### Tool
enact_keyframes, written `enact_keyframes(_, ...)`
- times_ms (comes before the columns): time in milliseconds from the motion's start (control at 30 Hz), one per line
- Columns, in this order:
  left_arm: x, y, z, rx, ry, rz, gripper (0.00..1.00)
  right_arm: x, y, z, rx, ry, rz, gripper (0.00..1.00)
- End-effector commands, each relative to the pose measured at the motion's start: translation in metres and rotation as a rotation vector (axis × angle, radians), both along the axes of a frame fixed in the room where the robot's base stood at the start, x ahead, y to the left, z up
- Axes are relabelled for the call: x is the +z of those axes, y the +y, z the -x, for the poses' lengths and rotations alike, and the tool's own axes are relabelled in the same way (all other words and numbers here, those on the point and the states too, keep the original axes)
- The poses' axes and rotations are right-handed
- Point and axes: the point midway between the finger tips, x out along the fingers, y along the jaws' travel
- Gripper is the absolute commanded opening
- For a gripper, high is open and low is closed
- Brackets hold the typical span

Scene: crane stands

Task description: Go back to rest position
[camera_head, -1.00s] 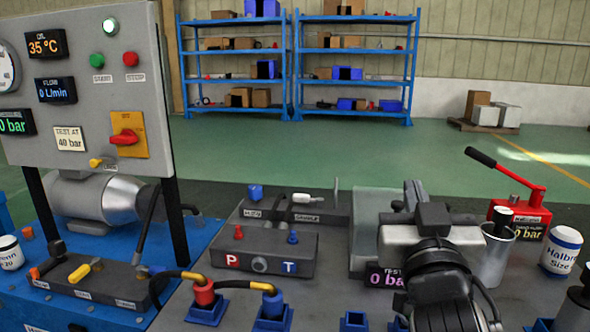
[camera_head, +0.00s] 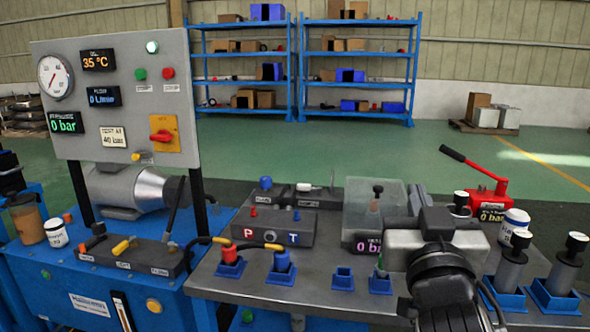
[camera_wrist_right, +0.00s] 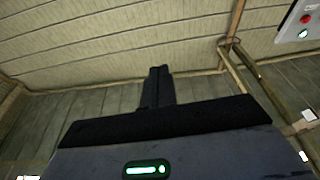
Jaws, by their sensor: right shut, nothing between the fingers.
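My right gripper (camera_head: 417,200) is shut and empty. It is held up over the right part of the grey bench (camera_head: 330,296), with my arm in front of it in the head view. In the right wrist view its fingers (camera_wrist_right: 158,82) are together and point at the wall, touching nothing. My left gripper is not in view.
A clear box (camera_head: 365,215) stands on the bench beside my right gripper. A P/T block (camera_head: 270,228), blue sockets (camera_head: 343,279) and a red hand pump (camera_head: 488,200) are also on the bench. A control panel (camera_head: 120,100) stands left.

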Motion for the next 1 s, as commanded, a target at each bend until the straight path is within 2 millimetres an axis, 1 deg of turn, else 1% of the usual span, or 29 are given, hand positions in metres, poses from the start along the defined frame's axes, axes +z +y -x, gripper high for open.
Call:
enact_keyframes(33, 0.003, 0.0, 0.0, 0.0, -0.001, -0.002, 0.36, -0.015, 0.002, -0.002, 0.015, 0.042, 0.006, 0.0)
enact_keyframes(167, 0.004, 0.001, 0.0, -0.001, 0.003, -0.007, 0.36, -0.046, 0.007, -0.002, 0.053, 0.117, 0.018, 0.0)
enact_keyframes(267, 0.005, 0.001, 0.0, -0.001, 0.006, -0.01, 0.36, -0.074, 0.011, 0.0, 0.088, 0.183, 0.027, 0.0)
enact_keyframes(367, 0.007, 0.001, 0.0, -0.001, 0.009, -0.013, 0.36, -0.105, 0.015, 0.005, 0.126, 0.259, 0.03, 0.0)
enact_keyframes(467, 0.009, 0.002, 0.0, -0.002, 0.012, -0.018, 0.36, -0.141, 0.019, 0.015, 0.171, 0.343, 0.029, 0.0)
enact_keyframes(567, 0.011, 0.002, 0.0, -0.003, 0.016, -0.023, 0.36, -0.185, 0.024, 0.034, 0.224, 0.447, 0.019, 0.0)
enact_keyframes(600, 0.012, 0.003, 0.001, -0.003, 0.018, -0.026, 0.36, -0.205, 0.026, 0.045, 0.248, 0.497, 0.011, 0.0)
enact_keyframes(633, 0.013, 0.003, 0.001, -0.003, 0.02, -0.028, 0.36, -0.22, 0.027, 0.056, 0.267, 0.536, 0.003, 0.0)
enact_keyframes(667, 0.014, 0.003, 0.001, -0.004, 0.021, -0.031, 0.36, -0.236, 0.028, 0.067, 0.285, 0.578, -0.007, 0.0)
enact_keyframes(700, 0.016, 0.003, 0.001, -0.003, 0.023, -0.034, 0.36, -0.257, 0.03, 0.084, 0.31, 0.63, -0.02, 0.0)
enact_keyframes(800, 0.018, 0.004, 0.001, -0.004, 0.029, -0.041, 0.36, -0.298, 0.032, 0.126, 0.358, 0.742, -0.063, 0.0)
enact_keyframes(900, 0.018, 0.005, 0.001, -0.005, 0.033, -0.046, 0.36, -0.322, 0.032, 0.158, 0.384, 0.814, -0.097, 0.0)
enact_keyframes(1000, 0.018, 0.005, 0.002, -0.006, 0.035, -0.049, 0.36, -0.335, 0.032, 0.176, 0.397, 0.853, -0.119, 0.0)
